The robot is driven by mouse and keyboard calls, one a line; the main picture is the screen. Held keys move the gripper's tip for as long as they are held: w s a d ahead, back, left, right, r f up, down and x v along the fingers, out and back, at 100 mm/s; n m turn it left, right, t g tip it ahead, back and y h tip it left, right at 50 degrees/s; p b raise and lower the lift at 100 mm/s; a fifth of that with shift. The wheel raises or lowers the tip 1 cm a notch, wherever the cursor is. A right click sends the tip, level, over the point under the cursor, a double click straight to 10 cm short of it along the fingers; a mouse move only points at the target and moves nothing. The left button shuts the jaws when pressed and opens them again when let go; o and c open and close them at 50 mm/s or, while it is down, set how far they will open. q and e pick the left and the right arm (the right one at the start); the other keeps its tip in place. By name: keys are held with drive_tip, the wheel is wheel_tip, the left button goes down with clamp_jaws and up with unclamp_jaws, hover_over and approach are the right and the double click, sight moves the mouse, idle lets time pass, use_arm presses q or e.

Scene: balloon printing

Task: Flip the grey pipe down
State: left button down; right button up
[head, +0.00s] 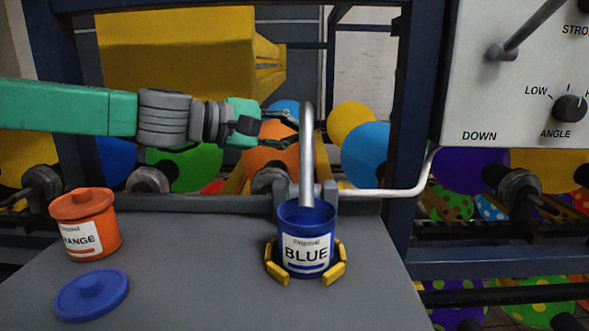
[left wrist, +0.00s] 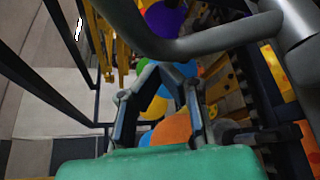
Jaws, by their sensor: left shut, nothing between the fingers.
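The grey pipe (head: 307,160) stands upright, with its curved top bent over and its lower end dropping inside the rim of the open blue pot (head: 305,255). In the left wrist view the pipe (left wrist: 190,45) curves across the top right. My left arm comes in from the left, and its gripper (head: 296,130) is just left of the pipe's upper part. Whether it touches the pipe cannot be told. Its fingers (left wrist: 172,72) are shut and empty. My right gripper is not in view.
The blue pot sits between yellow holders (head: 335,272) on the grey table (head: 200,285). An orange pot (head: 85,225) with its lid on and a loose blue lid (head: 91,295) are at left. A control panel (head: 520,90) is at upper right. Balloons fill the rack behind.

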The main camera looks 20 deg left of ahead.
use_arm(q)
drive_tip(key=s+d+r+m+t+h+b, duration=0.1)
drive_tip(key=s+m+b, duration=0.4)
drive_tip(key=b, duration=0.5)
drive_tip(key=shift+s+d+r+m+t+h+b, duration=0.3)
drive_tip(key=shift+r+t+h+b, duration=0.1)
drive_tip(key=shift+r+t+h, duration=0.25)
